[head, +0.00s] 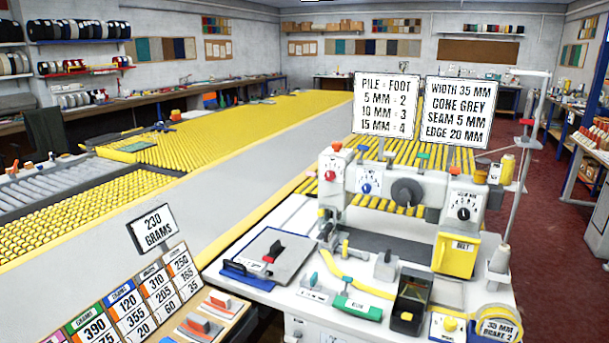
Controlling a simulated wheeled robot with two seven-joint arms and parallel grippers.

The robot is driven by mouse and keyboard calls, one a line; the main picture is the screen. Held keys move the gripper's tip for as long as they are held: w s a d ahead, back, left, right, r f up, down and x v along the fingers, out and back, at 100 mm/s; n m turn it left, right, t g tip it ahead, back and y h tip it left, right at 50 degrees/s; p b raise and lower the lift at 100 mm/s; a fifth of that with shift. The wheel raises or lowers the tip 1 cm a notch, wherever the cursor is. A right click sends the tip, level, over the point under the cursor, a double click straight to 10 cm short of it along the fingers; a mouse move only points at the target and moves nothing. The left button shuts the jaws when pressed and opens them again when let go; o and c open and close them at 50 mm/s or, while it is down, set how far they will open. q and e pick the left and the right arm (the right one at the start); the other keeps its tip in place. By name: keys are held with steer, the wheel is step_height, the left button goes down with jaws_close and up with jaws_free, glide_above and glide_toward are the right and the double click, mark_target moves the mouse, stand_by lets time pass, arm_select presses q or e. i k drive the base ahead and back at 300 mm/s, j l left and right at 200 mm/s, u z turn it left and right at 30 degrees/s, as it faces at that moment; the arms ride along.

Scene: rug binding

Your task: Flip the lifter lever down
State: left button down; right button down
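A white binding machine (420,184) stands on a white table at the right. Small red- and yellow-tipped parts (325,214) show at the left head's lower side. No readable label marks the lifter lever, so I cannot tell which part it is or its position. Neither of my grippers is in view.
On the white table (300,296) are a grey plate (283,257) with a dark handle, a black open bin (411,302), a green-based block (358,306) and a yellow tape roll (497,322). Number cards (130,311) stand at the lower left. A thread stand rises at the right.

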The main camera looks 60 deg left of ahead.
mark_target(307, 173)
steer(key=u, duration=1.8)
